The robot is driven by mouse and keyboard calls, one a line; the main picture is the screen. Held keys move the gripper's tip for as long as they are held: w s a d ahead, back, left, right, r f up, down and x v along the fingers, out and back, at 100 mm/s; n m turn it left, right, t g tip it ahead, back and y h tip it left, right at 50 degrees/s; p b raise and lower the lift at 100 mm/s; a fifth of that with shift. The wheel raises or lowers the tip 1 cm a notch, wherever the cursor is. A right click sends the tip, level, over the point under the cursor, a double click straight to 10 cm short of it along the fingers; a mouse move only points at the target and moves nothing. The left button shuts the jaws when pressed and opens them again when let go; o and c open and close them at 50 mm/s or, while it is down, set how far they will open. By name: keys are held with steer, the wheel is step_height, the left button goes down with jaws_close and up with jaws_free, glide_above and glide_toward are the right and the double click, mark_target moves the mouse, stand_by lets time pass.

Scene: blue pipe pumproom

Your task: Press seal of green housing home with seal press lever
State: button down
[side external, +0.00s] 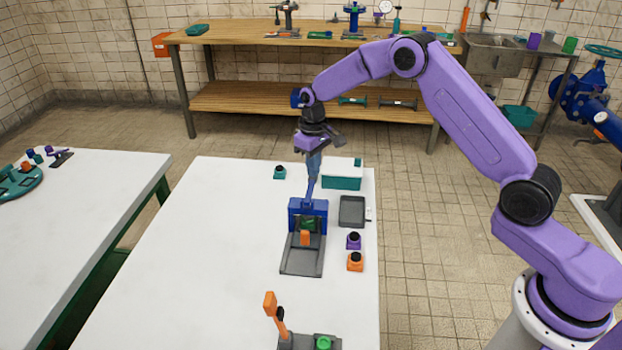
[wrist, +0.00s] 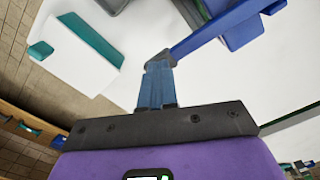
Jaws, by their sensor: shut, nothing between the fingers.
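The seal press (side external: 308,207) has a blue frame on a dark grey base on the white table. Its blue lever (side external: 311,187) stands up steeply from the frame and also shows in the wrist view (wrist: 212,28). A green part (side external: 307,224), apparently the green housing, sits inside the frame, partly hidden; its seal cannot be made out. An orange block (side external: 305,239) is just in front of it. My gripper (side external: 314,174) points down with blue fingers shut and empty. Its tips (wrist: 159,62) are at the lever's upper end; whether they touch cannot be told.
A teal-and-white box (side external: 342,182) stands behind the press. A grey tray (side external: 352,211), a purple housing (side external: 353,241) and an orange housing (side external: 355,262) are to its right. An orange-levered fixture (side external: 275,315) is at the front. The table's left side is clear.

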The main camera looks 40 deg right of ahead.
step_height(320, 180, up, 10)
stand_by(1.0)
steer(key=shift+a, duration=0.1)
steer(key=s+a+r+n, duration=0.2)
steer(key=s+a+r, duration=0.15)
steer(key=s, duration=0.65)
steer(key=s+a+r+n, duration=0.25)
steer(key=s+a, duration=0.25)
steer(key=s, duration=0.6)
steer(key=s+d+f+n, duration=0.1)
steer(key=s+d, duration=0.3)
steer(key=s, duration=0.7)
steer(key=s+d+f+n, duration=0.2)
steer(key=s+d+n, duration=0.2)
steer(key=s, duration=0.8)
